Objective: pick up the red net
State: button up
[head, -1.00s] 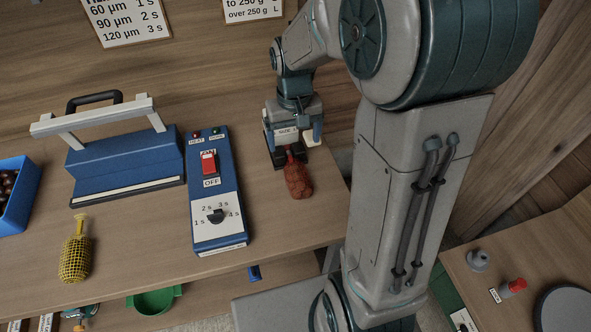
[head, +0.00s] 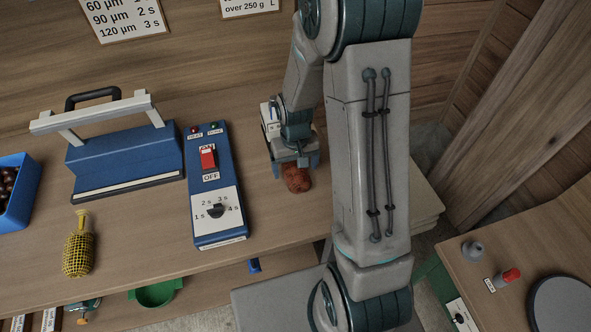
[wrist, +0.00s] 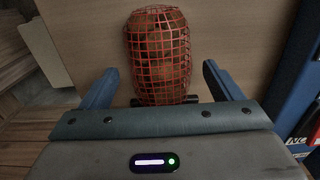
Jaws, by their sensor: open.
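The red net (head: 296,178) is a filled mesh bag lying on the wooden bench, right of the blue control box. In the head view my gripper (head: 296,168) is right over it and hides part of it. In the wrist view the red net (wrist: 157,55) lies lengthwise in the upper middle, with brown contents behind its mesh. My gripper's blue fingers (wrist: 163,85) are open, one on each side of the net's near end, with gaps between. I cannot tell how high the fingers are above the bench.
The blue control box (head: 218,185) stands left of my gripper, and the blue sealer (head: 125,158) is further left. A yellow net (head: 78,254) and a blue crate (head: 28,208) of chestnuts are at the far left. A side table (head: 510,300) is at lower right.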

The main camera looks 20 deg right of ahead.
jog(key=shift+f, duration=0.25)
jog(key=shift+c, duration=0.3)
jog(key=c, duration=1.2)
jog(key=shift+r, duration=0.2)
